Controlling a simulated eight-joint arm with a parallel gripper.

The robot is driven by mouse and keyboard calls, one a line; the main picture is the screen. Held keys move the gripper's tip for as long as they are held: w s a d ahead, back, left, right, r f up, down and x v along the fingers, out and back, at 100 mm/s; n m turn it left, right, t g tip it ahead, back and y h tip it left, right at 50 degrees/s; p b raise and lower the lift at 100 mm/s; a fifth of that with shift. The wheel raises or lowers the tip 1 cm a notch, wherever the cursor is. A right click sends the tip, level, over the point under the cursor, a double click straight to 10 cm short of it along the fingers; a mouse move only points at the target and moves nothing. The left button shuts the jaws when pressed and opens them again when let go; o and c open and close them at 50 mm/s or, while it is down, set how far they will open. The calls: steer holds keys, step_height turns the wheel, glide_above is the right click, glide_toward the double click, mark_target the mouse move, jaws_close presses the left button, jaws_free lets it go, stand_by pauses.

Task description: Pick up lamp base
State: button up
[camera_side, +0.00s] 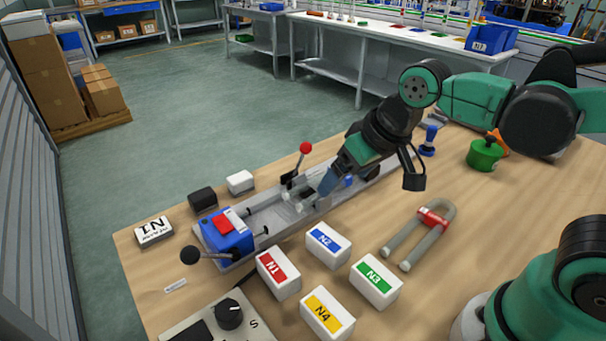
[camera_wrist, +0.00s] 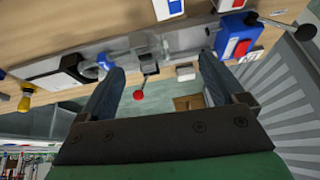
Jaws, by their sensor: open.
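My gripper (camera_side: 324,188) is open, pointing down over the long grey rail fixture (camera_side: 265,215). In the wrist view the two blue fingers (camera_wrist: 160,82) are wide apart with nothing held between them. A small clear or pale piece (camera_side: 300,203) sits in the fixture's middle, close to the fingertips. Nothing is labelled as the lamp base, and I cannot tell which piece it is. Part of the fixture is hidden behind my gripper in the side view. A small blue part (camera_side: 348,181) shows on the fixture just right of the fingers.
A red-knobbed lever (camera_side: 305,148) stands up beside my gripper. A blue end block (camera_side: 227,235) with a black-knobbed handle closes the fixture's left end.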

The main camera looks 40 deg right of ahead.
steer(key=w+a+f+g, duration=0.2)
steer(key=a+f+g, duration=0.1)
steer(key=a, duration=0.4)
steer(key=g, duration=0.2)
glide_above(277, 266)
steer(key=f, duration=0.3)
steer(key=shift+w+d+f, duration=0.15)
steer(key=shift+d+f, duration=0.15)
steer(key=shift+d, duration=0.1)
steer(key=shift+a+f+h, duration=0.25)
steer(key=shift+f+h, duration=0.05)
steer(key=shift+a+f, duration=0.1)
steer(key=shift+f, duration=2.75)
jaws_close()
steer(key=shift+r, duration=0.1)
